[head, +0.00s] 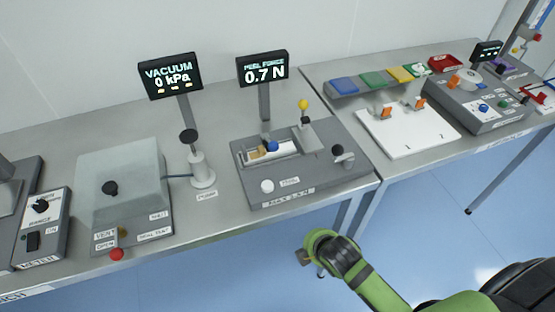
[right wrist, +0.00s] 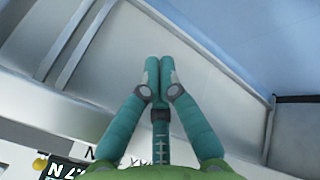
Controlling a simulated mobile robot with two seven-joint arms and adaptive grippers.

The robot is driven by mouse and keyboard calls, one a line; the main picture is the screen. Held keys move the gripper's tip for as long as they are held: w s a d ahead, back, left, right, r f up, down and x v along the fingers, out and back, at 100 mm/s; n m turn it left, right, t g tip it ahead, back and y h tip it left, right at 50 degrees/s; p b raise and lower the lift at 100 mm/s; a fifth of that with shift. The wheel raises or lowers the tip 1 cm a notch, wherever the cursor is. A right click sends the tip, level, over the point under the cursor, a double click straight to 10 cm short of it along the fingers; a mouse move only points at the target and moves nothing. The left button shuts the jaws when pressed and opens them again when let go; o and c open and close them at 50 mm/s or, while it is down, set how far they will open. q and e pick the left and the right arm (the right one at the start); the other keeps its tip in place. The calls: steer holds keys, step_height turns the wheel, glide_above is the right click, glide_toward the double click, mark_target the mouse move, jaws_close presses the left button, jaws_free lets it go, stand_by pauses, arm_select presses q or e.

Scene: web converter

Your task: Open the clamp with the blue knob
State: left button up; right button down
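A blue knob (head: 272,146) sits in the open bay of a grey peel-force unit (head: 258,196), near a tan block (head: 257,154); I cannot make out the clamp's parts or its state. Another small blue knob (head: 483,107) is on a grey unit on the right-hand bench. My right gripper (right wrist: 158,62) has its teal fingers together with nothing visible between them. In the head view my green right arm reaches in from the lower right, its end in front of the bench edge, apart from the unit. My left gripper is not in view.
The peel-force unit also carries a yellow-topped lever (head: 303,104), a white button (head: 267,186) and a black knob (head: 337,150). A "0.7 N" display (head: 262,68) stands behind it. A vacuum box (head: 125,175) and pump (head: 202,175) are left; a white board (head: 405,140) is right.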

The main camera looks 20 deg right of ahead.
mark_target(271, 156)
steer(key=w+r+n+t, duration=0.1)
steer(key=w+r+n, duration=0.1)
steer(key=r+n, duration=0.2)
steer(key=w+a+r+n+t, duration=0.1)
steer(key=r+n, duration=0.3)
steer(key=r, duration=0.1)
steer(key=w+a+r+n+t, duration=0.1)
steer(key=w+r+n, duration=0.1)
steer(key=r+n, duration=0.2)
steer(key=shift+w+r+t+y, duration=0.35)
steer(key=shift+r+t+y, duration=0.05)
steer(key=r+n, duration=0.1)
steer(key=n, duration=0.1)
steer(key=w+r+n+t, duration=0.1)
steer(key=n, duration=0.2)
steer(key=w+r+n, duration=0.1)
steer(key=r+n, duration=0.1)
steer(key=shift+w+a+r+t+y, duration=0.1)
steer(key=shift+w+a+t+y, duration=0.2)
steer(key=shift+a+t, duration=0.1)
steer(key=shift+w+a+r+n, duration=0.1)
steer(key=shift+r+n, duration=0.1)
steer(key=shift+n, duration=0.3)
steer(key=shift+w+r+n, duration=0.1)
steer(key=shift+r+n, duration=0.05)
steer(key=shift+n, duration=0.35)
steer(key=p+x, duration=0.1)
steer(key=x, duration=0.9)
steer(key=shift+w+r, duration=0.1)
